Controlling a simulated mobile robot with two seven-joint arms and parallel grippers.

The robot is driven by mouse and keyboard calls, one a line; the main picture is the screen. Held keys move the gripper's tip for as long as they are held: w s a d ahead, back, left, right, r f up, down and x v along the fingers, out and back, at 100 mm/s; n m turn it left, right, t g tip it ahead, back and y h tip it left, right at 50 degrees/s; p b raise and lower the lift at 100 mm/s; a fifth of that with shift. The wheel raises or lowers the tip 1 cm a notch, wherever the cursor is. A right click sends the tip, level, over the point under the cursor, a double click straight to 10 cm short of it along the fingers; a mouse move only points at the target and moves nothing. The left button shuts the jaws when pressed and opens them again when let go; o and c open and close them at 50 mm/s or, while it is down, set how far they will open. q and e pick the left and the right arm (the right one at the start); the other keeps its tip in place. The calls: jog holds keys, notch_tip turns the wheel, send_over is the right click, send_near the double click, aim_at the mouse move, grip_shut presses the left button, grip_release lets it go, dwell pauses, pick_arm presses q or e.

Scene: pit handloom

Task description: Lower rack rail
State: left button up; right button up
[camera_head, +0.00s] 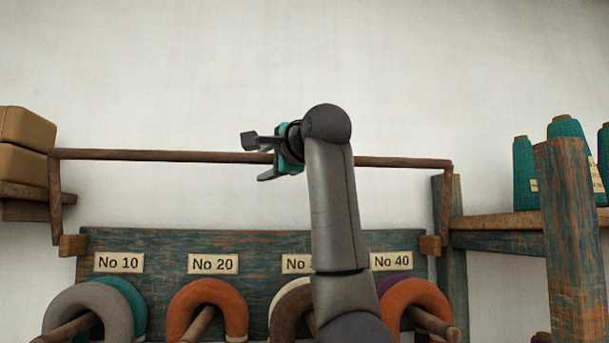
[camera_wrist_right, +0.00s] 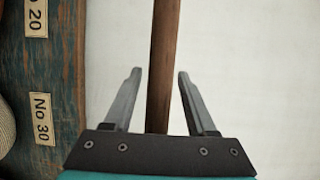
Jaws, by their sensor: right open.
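The rack rail (camera_head: 160,155) is a long brown wooden bar, raised level above the peg board, with an arm at each end running down to a wooden block. My right gripper (camera_head: 257,158) is at the rail's middle, pointing left in the head view. In the right wrist view the rail (camera_wrist_right: 162,60) runs between the two open fingers (camera_wrist_right: 156,76), with a gap on each side. The gripper is not closed on it. My right arm hides part of the rail and of the No 30 label. My left gripper is not in view.
Below the rail, a worn blue-green board (camera_head: 265,242) carries number labels and pegs with yarn hanks, including an orange one (camera_head: 208,292). Tan boxes (camera_head: 24,145) sit on a left shelf. Teal cones (camera_head: 566,140) stand on a right shelf behind a post (camera_head: 572,240).

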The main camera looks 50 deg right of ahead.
jog(key=s+a+f+b, duration=0.2)
jog(key=s+b, duration=0.3)
jog(key=s, duration=0.2)
jog(key=s+a+f+b, duration=0.1)
jog(key=s+a+b, duration=0.1)
jog(key=s+b, duration=0.3)
jog(key=shift+s+a+f, duration=0.25)
jog(key=shift+s+f, duration=0.1)
jog(key=shift+s, duration=1)
